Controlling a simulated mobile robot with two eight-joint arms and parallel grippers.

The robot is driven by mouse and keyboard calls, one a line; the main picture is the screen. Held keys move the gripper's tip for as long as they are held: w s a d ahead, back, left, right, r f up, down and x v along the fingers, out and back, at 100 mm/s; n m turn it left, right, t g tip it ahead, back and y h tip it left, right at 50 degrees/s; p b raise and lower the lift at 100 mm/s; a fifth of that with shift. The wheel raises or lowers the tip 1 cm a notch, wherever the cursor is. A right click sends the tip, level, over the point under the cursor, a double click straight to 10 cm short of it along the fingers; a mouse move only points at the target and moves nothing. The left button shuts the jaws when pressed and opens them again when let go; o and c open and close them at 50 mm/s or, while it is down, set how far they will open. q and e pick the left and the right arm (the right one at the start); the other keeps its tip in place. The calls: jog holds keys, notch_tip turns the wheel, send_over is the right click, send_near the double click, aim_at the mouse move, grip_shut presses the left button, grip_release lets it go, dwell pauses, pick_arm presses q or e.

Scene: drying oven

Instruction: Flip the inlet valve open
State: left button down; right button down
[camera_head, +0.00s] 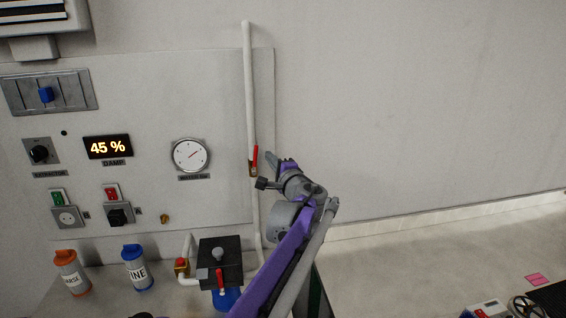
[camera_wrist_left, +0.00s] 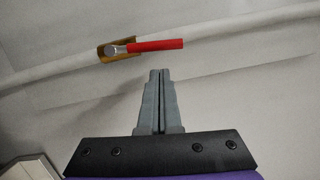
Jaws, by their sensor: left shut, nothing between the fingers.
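A valve with a red lever (camera_head: 255,158) and a brass body (camera_head: 253,171) sits on the white vertical pipe (camera_head: 249,90) on the wall panel. The lever points up, nearly along the pipe. In the left wrist view, the red lever (camera_wrist_left: 155,45) lies along the pipe beyond the fingertips. My left gripper (camera_head: 270,158) is just right of the valve in the head view. Its fingers (camera_wrist_left: 160,73) are shut with nothing between them, and a small gap seems to separate them from the lever. My right gripper is not in view.
Another red-handled valve (camera_head: 220,282) is on the black-topped unit (camera_head: 219,252) below. Orange (camera_head: 73,274) and blue (camera_head: 137,269) bottles stand left of it. The panel carries a round gauge (camera_head: 190,155) and a 45 % display (camera_head: 108,147). The wall to the right is bare.

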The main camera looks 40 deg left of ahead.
pick_arm(q)
jog(key=shift+s+a+r, duration=0.15)
jog(key=shift+s+a, duration=0.25)
jog(key=shift+s, duration=0.25)
